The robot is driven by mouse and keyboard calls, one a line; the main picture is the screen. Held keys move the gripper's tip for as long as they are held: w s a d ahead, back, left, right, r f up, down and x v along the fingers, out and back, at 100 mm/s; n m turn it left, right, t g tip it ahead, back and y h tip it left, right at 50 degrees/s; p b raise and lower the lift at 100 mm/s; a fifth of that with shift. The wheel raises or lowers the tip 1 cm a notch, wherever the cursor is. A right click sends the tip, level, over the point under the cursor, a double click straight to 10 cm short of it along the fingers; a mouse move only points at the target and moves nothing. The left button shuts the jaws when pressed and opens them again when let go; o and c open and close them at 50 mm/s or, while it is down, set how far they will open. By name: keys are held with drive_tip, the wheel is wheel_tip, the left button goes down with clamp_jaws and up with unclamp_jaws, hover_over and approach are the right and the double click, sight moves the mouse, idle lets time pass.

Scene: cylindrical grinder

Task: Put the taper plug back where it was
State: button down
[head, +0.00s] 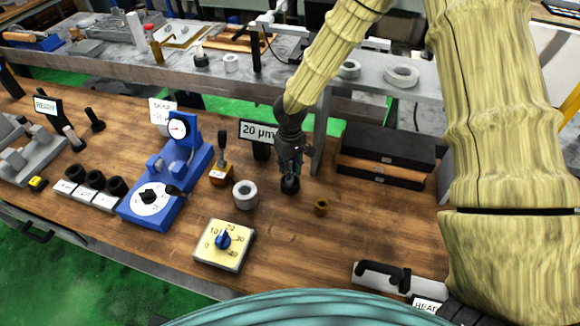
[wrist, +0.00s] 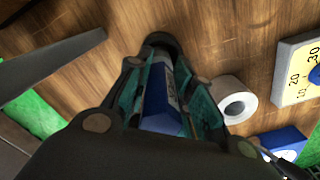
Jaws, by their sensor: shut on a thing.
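My gripper (head: 291,160) is upright over the middle of the bench. In the wrist view its teal-padded fingers (wrist: 172,95) are shut on a blue piece with a pale band, which I take to be the taper plug (wrist: 160,105). A dark round piece (wrist: 160,42) shows at its far end; it also shows under the fingers in the head view (head: 289,186). I cannot tell whether it is part of the plug or a holder, or whether the plug touches the bench. The fingers hide most of the plug in the head view.
A grey ring (head: 245,194) and a small brown ring (head: 321,207) stand close by. A dial plate (head: 224,246), a blue gauge stand (head: 165,180), an orange block with a dark tool (head: 221,173) and a 20 µm sign (head: 257,132) are around.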

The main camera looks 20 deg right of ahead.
drive_tip(key=shift+s+f, duration=0.1)
drive_tip(key=shift+f, duration=0.15)
drive_tip(key=shift+f, duration=0.1)
drive_tip(key=shift+f, duration=0.15)
drive_tip(key=c, duration=1.3)
unclamp_jaws()
drive_tip(key=shift+o, duration=0.2)
drive_tip(key=shift+r+b, duration=1.55)
drive_tip(key=shift+r, duration=4.65)
